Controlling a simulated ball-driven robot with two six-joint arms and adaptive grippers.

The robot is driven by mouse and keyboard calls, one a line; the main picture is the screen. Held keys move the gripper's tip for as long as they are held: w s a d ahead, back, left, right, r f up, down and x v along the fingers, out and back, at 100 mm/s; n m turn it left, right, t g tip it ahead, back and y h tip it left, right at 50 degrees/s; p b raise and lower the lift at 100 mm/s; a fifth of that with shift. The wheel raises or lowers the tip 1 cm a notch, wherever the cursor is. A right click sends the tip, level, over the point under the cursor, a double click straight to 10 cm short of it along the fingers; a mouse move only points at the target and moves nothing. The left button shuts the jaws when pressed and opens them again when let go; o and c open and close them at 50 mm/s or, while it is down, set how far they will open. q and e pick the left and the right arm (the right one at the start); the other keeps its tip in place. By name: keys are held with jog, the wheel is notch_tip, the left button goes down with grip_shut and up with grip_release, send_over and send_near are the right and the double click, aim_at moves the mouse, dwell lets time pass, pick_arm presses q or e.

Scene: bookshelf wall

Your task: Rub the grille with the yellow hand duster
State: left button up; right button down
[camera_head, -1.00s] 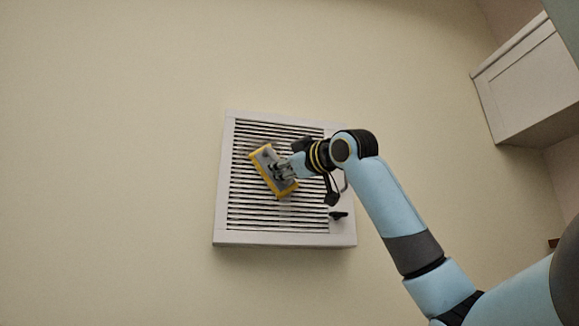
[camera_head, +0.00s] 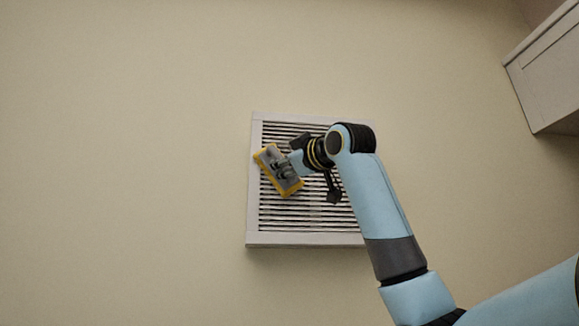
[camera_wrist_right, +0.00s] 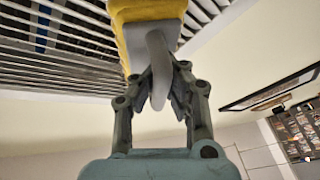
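The grille (camera_head: 300,216) is a white-framed slatted vent on the wall in the head view; its right part is hidden behind my right arm. The yellow hand duster (camera_head: 268,158) has a grey back and lies tilted over the left half of the slats. My right gripper (camera_head: 287,168) is shut on the duster's handle. In the right wrist view, the fingers of my right gripper (camera_wrist_right: 160,88) close around the grey handle, with the yellow duster (camera_wrist_right: 125,12) above and the grille slats (camera_wrist_right: 60,45) close behind it. I cannot tell whether the duster touches the slats. My left gripper is not in view.
A white cabinet (camera_head: 548,75) hangs at the upper right in the head view. The wall (camera_head: 120,160) left of the grille is bare. In the right wrist view, a dark-framed panel (camera_wrist_right: 270,92) and a filled shelf (camera_wrist_right: 300,130) show at the right.

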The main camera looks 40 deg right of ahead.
aim_at(268, 146)
jog(key=w+a, duration=0.1)
jog(key=a, duration=0.2)
jog(key=shift+w, duration=0.4)
jog(key=shift+d+r, duration=0.2)
jog(key=shift+r, duration=1.35)
jog(key=s+d, duration=0.1)
jog(key=d+b, duration=0.1)
jog(key=d, duration=0.1)
jog(key=s+d, duration=0.1)
jog(key=shift+s+d, duration=0.15)
jog(key=shift+s, duration=0.2)
jog(key=s+d+r, duration=0.3)
jog(key=s+d, duration=0.2)
jog(key=d, duration=0.4)
jog(key=shift+w+a+p, duration=0.15)
jog(key=shift+w+a, duration=1.15)
jog(key=shift+a, duration=0.95)
jog(key=shift+w+a+p, duration=0.2)
jog(key=shift+w+a, duration=1.1)
jog(key=shift+a, duration=1)
jog(key=shift+w+a+p, duration=0.15)
jog(key=shift+w+a, duration=1.15)
jog(key=shift+a, duration=0.95)
jog(key=shift+d, duration=0.1)
